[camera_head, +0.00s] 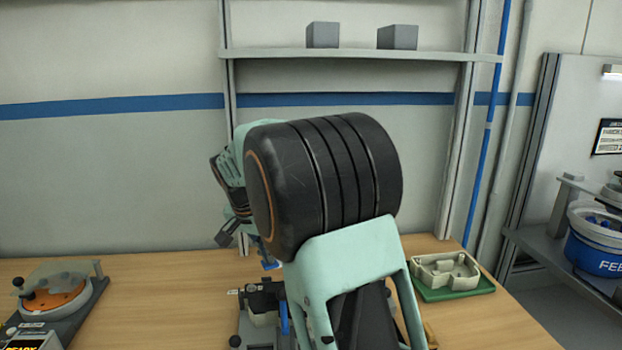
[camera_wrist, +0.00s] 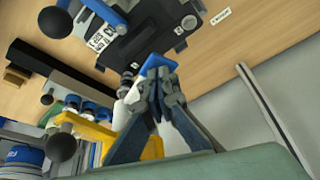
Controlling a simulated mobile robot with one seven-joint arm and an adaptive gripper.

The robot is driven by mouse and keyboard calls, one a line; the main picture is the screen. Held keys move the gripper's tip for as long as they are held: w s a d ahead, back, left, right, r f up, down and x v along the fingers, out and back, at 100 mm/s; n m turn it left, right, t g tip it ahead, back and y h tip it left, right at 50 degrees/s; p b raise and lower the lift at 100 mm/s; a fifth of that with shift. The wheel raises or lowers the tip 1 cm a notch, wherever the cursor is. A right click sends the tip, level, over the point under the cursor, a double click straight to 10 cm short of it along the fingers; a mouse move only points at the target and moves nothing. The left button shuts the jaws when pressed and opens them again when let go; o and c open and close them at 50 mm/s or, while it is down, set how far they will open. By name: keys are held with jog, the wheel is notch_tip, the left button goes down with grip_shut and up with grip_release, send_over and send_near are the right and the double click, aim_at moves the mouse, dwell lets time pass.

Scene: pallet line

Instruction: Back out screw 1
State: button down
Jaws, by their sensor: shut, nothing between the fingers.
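My gripper (camera_wrist: 156,78) is shut and empty in the wrist view, its dark fingers meeting over the wooden bench beside a dark fixture. In the head view my arm hides much of it. The fixture (camera_wrist: 150,38) has a blue lever (camera_wrist: 104,12), a black ball knob (camera_wrist: 55,22) and a white label. In the head view the fixture (camera_head: 262,300) stands on the bench, partly behind my arm. A blue piece shows by the fingertips, with a pale piece beside it; I cannot tell whether they touch the fingers. I cannot make out screw 1.
A green tray (camera_head: 455,293) with a cream part (camera_head: 445,268) is right of my arm. A device with an orange disc (camera_head: 55,298) stands at the left. A blue feeder bowl (camera_head: 598,250) is at far right. The bench between the left device and the fixture is clear.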

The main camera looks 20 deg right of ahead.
notch_tip(320, 180, up, 8)
jog(key=p, duration=0.5)
jog(key=shift+w, duration=0.1)
dwell(0.5)
